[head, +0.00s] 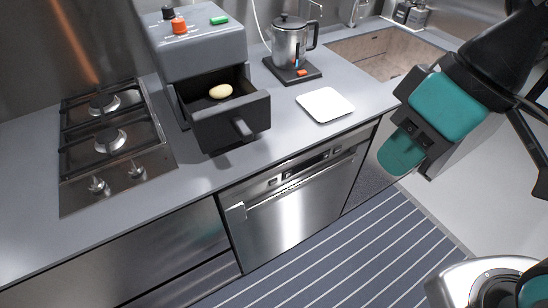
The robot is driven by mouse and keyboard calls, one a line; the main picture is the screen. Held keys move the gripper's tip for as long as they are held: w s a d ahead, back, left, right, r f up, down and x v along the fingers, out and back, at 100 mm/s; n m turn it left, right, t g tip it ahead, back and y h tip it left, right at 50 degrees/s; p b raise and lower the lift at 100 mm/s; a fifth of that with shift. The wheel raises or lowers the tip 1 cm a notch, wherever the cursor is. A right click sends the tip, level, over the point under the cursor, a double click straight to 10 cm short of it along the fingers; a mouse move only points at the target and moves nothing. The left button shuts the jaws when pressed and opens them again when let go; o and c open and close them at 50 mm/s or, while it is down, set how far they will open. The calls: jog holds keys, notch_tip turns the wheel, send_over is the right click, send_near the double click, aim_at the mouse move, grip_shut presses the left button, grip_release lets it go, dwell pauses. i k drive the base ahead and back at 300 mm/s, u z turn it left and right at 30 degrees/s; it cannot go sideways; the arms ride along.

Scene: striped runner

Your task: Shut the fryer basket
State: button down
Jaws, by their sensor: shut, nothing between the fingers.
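The fryer (197,45) is a grey box on the counter at the upper middle of the head view. Its basket (231,125) is a dark drawer pulled out toward the front, with a handle (243,129) on its front face. A pale yellow potato-like item (220,91) lies in the open basket. My gripper (401,152), teal and black, is at the right, in front of the counter and well apart from the basket. It is shut and empty.
A gas hob (116,150) is left of the fryer. A kettle (291,45) on its dark base and a white square plate (325,104) stand to the right, near a sink (378,52). A striped runner (345,262) covers the floor.

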aim_at(245, 114)
jog(key=k, duration=0.4)
jog(key=u, duration=1.45)
jog(key=i, duration=0.5)
jog(key=z, duration=0.05)
